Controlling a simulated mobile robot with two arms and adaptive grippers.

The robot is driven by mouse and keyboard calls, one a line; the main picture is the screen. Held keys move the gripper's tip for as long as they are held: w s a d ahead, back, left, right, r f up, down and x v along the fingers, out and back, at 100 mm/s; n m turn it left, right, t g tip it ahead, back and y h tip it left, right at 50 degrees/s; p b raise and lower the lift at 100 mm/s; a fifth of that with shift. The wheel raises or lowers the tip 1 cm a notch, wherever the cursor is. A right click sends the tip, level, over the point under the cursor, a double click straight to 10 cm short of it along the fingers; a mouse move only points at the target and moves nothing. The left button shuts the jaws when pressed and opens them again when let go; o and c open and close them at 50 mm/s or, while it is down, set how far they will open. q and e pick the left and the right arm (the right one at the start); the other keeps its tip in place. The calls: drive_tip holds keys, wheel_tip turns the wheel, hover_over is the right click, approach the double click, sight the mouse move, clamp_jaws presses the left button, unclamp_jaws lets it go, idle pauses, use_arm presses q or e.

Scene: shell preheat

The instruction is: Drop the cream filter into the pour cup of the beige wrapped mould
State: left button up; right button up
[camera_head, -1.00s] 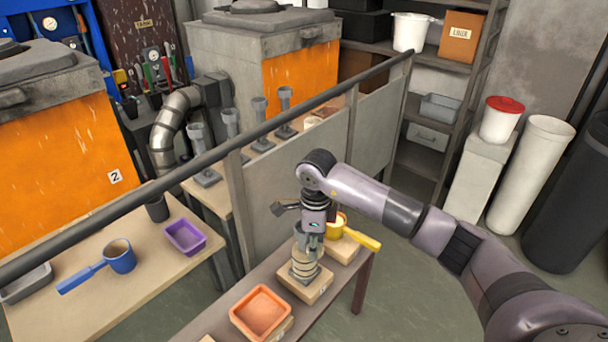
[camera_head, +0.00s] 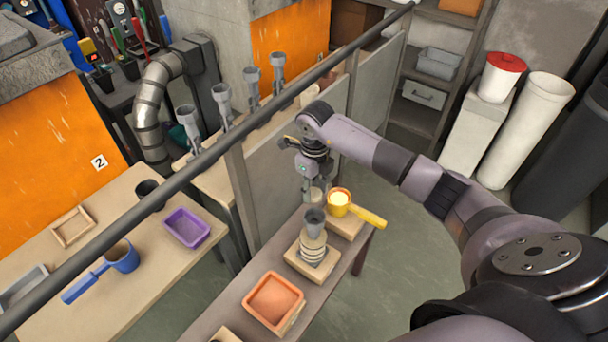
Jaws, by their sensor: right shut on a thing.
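The beige wrapped mould (camera_head: 313,249) stands upright on a pale board on the near table, ringed with bands. Its grey funnel-shaped pour cup (camera_head: 315,221) points up and is in clear view. My right gripper (camera_head: 310,187) is just behind the cup in the picture, left of the yellow ladle, with its fingers pointing down. It is shut on a small pale piece, apparently the cream filter (camera_head: 315,195), which is partly hidden by the fingers. I cannot tell its exact height above the table. My left gripper is not in view.
A yellow ladle (camera_head: 340,199) with pale contents rests on a block behind the mould. An orange tray (camera_head: 273,302) lies in front. A grey rail and panel (camera_head: 270,183) divide this table from the left bench, which holds a blue ladle (camera_head: 121,257) and purple tray (camera_head: 187,228).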

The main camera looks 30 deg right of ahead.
sight(314, 193)
drive_tip(key=shift+f, duration=0.1)
drive_tip(key=shift+s+f+b, duration=0.2)
drive_tip(key=shift+s+b, duration=0.1)
drive_tip(key=shift+s, duration=0.1)
drive_tip(key=shift+s+f, duration=0.1)
drive_tip(key=shift+f, duration=0.1)
drive_tip(key=shift+w+f+b, duration=0.15)
drive_tip(key=shift+f+b, duration=0.4)
drive_tip(key=shift+f, duration=0.2)
drive_tip(key=shift+w+f+b, duration=0.1)
drive_tip(key=shift+f+b, duration=0.45)
drive_tip(key=shift+f, duration=0.15)
drive_tip(key=shift+s+f+b, duration=0.1)
drive_tip(key=shift+f+b, duration=0.35)
drive_tip(key=shift+f, duration=0.15)
drive_tip(key=shift+f+b, duration=1.25)
drive_tip(key=shift+f, duration=0.25)
drive_tip(key=o, duration=0.9)
